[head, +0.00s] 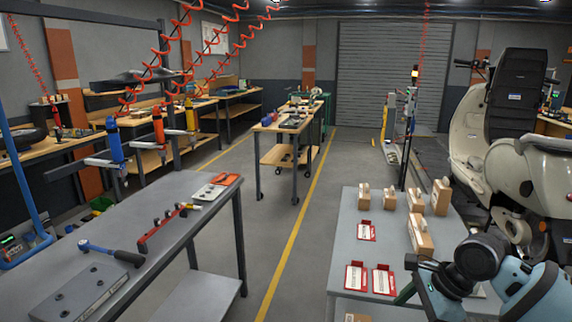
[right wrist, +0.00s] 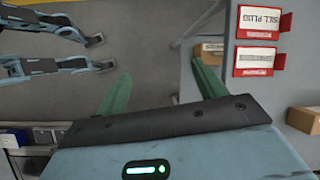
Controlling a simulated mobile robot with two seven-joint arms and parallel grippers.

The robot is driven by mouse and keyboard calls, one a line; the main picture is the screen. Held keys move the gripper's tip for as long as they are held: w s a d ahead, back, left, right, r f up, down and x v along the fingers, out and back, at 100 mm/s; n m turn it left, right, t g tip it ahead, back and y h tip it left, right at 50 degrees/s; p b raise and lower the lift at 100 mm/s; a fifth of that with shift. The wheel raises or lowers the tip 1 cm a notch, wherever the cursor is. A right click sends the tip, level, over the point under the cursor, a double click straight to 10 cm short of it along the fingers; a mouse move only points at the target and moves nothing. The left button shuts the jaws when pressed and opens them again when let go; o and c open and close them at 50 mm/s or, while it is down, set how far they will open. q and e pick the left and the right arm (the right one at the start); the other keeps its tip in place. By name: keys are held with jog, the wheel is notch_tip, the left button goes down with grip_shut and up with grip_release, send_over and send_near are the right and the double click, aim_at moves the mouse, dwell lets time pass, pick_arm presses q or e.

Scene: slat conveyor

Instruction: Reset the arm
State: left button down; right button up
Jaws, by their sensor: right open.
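My right arm comes in at the lower right of the head view, bent over the front right of a grey table (head: 343,233). Its gripper (head: 405,292) is partly hidden by its own body there. In the right wrist view the two green fingers of the right gripper (right wrist: 160,86) stand wide apart with nothing between them, over grey floor beside the table. My left gripper does not show in the head view. Blue-grey and dark links at the upper left of the right wrist view look like my own parts.
The grey table holds red-framed label cards (head: 356,277) and several cardboard boxes (head: 420,237) close to my right arm. A cream scooter (head: 480,140) stands behind it. A workbench (head: 190,225) with tools is at left. The floor aisle (head: 290,240) between is clear.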

jog(key=s+a+f+n+t+y, duration=0.1)
jog(key=s+a+f+n+t, duration=0.3)
jog(key=f, duration=0.6)
jog(key=s+a+f+n, duration=0.3)
jog(key=a+f+n, duration=0.25)
jog(key=f, duration=0.35)
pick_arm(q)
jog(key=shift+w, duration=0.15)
pick_arm(e)
jog(key=s+d+f+n+t+h, duration=0.2)
jog(key=s+f+n, duration=0.2)
jog(key=s, duration=0.5)
jog(key=s+d+f+n+t+h, duration=0.1)
jog(key=s+f+n, duration=0.4)
jog(key=s, duration=0.5)
jog(key=shift+s+d+f+n+t+h, duration=0.15)
jog(key=shift+s+d+n+t+h, duration=0.25)
jog(key=shift+d+n, duration=0.7)
jog(key=shift+w, duration=0.1)
